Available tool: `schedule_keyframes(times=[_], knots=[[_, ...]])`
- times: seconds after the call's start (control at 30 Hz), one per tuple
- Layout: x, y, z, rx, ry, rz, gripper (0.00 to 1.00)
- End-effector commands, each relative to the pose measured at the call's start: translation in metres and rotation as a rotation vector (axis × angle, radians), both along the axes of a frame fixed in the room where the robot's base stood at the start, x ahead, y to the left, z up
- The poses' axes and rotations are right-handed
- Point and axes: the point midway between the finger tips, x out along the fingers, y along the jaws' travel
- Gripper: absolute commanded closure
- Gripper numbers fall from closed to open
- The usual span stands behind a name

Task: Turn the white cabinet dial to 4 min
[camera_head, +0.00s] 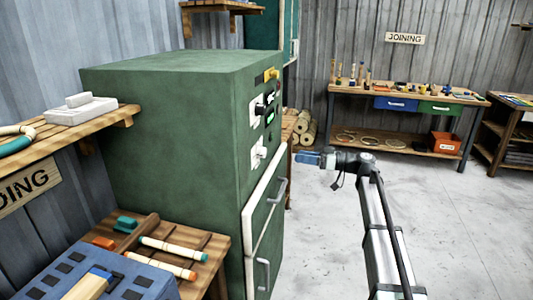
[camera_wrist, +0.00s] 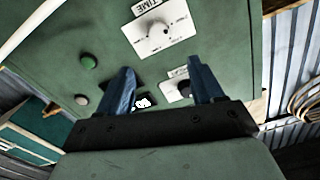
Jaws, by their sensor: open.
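The green cabinet (camera_head: 165,130) stands at the centre left in the head view. Its white time dial (camera_head: 260,153) is on the front face above the door. In the wrist view the white dial plate (camera_wrist: 176,40) carries a TIME label and a small pale knob (camera_wrist: 157,31). The scale marks are too small to read. My gripper (camera_head: 308,158) is to the right of the cabinet front, with blue fingers toward it. In the wrist view my gripper (camera_wrist: 160,66) is open and empty. The time dial lies beyond the fingertips, not between them.
Another white plate with a dark knob (camera_wrist: 184,88) is partly hidden by the right finger. A green button (camera_wrist: 88,62) and a small lit display (camera_wrist: 143,103) are nearby. The cabinet door has projecting handles (camera_head: 278,190). A workbench (camera_head: 400,100) stands behind; the right floor is clear.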

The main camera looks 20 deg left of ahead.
Motion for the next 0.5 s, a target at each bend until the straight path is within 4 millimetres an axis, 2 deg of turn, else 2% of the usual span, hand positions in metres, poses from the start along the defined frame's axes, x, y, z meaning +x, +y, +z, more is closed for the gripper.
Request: schedule_keyframes(times=[0.17,0.5], knots=[[0.0,0.01,0.0,-0.001,-0.021,0.0,0.33],[0.0,0.064,0.0,-0.002,-0.018,0.001,0.33]])
